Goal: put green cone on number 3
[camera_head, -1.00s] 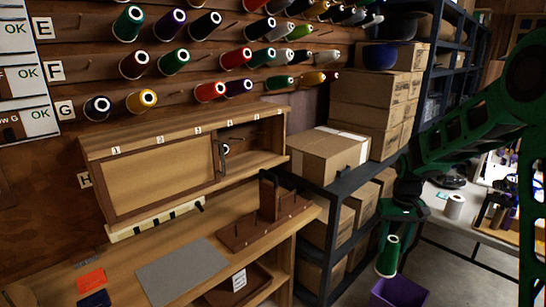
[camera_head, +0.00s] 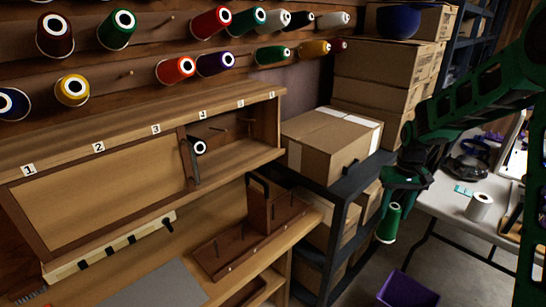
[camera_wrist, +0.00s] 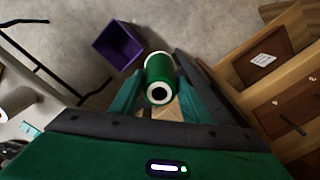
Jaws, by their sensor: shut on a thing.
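My gripper (camera_head: 403,182) is shut on a green thread cone (camera_head: 388,223), which hangs below it at the right, clear of any surface. In the wrist view the green cone (camera_wrist: 159,72) sits between the two fingers, its white-ringed end toward the camera. The number 3 label (camera_head: 155,129) is on the top front edge of a wooden cabinet (camera_head: 60,150), left of my gripper. A tan sliding door (camera_head: 100,190) covers the cabinet below labels 1 to 3, hiding what is behind it. The right part is open, showing pegs and a dark cone with a white ring (camera_head: 198,147).
A dark shelf rack (camera_head: 345,190) with cardboard boxes (camera_head: 330,140) stands between my gripper and the cabinet. A wooden peg stand (camera_head: 250,235) is on the bench. A purple bin (camera_head: 407,290) is on the floor below. Several thread cones hang on the wall above.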

